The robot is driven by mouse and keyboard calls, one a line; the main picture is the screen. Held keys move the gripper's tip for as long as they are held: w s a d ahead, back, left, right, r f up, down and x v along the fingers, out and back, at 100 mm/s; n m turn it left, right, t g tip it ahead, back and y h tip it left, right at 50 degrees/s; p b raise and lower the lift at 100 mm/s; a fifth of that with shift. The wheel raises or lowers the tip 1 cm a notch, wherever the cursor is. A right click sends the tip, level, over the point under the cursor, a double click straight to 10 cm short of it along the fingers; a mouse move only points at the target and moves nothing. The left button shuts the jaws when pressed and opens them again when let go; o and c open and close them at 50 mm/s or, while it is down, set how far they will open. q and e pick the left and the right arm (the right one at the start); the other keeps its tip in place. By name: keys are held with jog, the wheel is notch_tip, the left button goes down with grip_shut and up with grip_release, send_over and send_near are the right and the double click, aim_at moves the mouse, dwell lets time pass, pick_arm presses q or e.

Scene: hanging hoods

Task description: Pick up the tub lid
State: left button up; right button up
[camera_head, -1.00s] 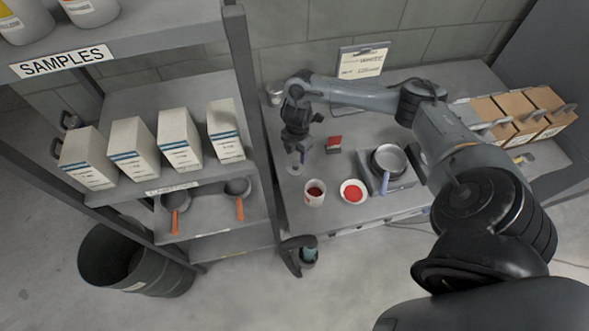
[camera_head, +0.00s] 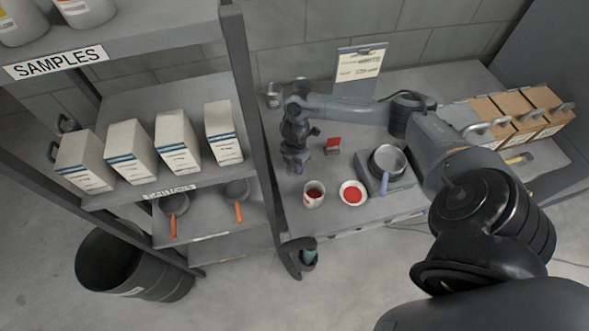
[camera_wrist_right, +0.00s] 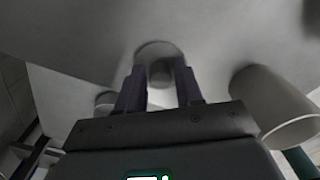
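The tub lid (camera_wrist_right: 160,70), a small grey disc with a round knob, lies on the bench in the right wrist view. In the head view it is mostly hidden under my right gripper (camera_head: 296,168). In the right wrist view, the two dark fingers of this gripper (camera_wrist_right: 159,84) stand apart on either side of the knob, with gaps visible. The white tub (camera_head: 314,194) with red contents stands just in front of the lid; what looks like its pale wall (camera_wrist_right: 270,105) shows at right in the wrist view. My left gripper is not in view.
A white dish of red material (camera_head: 353,193) stands right of the tub, then a grey pan (camera_head: 388,162) with a blue handle. A small red item (camera_head: 333,144) is behind. A shelf post (camera_head: 250,120) rises close left. A dark bracket (camera_head: 297,257) sits at the bench's front edge.

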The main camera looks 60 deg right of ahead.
grip_shut()
jog(key=shift+r, duration=0.2)
